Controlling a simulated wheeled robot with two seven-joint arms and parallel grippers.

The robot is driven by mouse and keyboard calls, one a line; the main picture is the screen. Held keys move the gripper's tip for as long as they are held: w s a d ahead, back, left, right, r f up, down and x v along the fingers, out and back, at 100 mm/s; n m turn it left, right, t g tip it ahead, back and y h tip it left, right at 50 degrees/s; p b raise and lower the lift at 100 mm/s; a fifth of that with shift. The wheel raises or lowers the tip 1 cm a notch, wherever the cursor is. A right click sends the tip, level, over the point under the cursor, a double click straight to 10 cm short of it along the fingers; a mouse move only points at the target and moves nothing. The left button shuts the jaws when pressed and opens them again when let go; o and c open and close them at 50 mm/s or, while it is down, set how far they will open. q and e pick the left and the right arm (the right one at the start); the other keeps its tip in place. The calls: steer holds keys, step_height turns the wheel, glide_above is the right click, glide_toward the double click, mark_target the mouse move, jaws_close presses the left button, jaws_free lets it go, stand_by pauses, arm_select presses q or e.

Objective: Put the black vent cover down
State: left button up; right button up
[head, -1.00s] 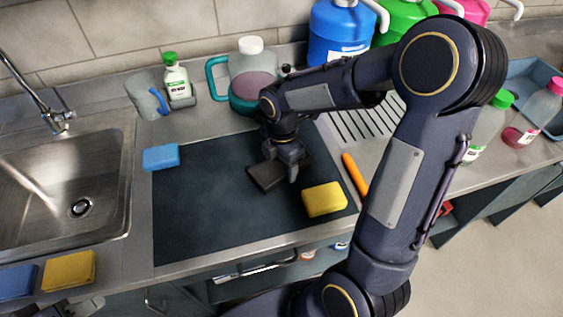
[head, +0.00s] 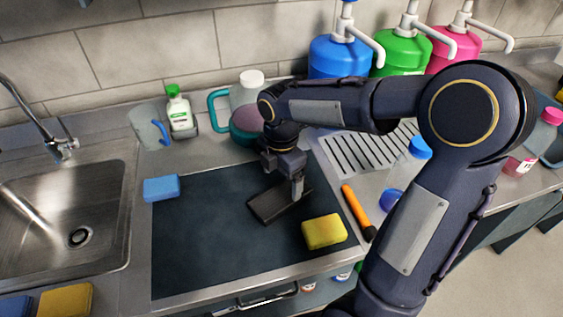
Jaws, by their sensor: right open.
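The black vent cover (head: 266,208) is a flat dark slab lying on the dark mat (head: 205,245), left of and behind the yellow sponge. My right gripper (head: 291,190) is over the right part of the cover, pointing down, with its jaws open. One grey finger shows in front of the cover; the other finger is mostly hidden. I cannot tell whether the fingers still touch the cover. My left gripper is not in view.
A yellow sponge (head: 324,232) and a blue sponge (head: 161,188) lie on the mat. An orange-handled tool (head: 356,208) lies just right of it. A jug (head: 245,93) and a green-capped bottle (head: 179,112) stand behind. The sink (head: 60,215) is at left. The mat's front left is clear.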

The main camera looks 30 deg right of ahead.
mark_target(282, 195)
step_height(282, 195, up, 5)
steer(key=s+a+m+t+y, duration=0.2)
steer(key=s+m, duration=0.6)
steer(key=m, duration=0.2)
steer(key=s+a+f+m+t+y, duration=0.1)
steer(key=s+a+m+t, duration=0.1)
steer(key=s+m, duration=0.7)
steer(key=m+t, duration=0.1)
steer(key=m, duration=0.1)
steer(key=shift+m+t+y, duration=0.3)
steer(key=shift+y, duration=0.1)
steer(key=shift+a, duration=0.1)
stand_by(0.4)
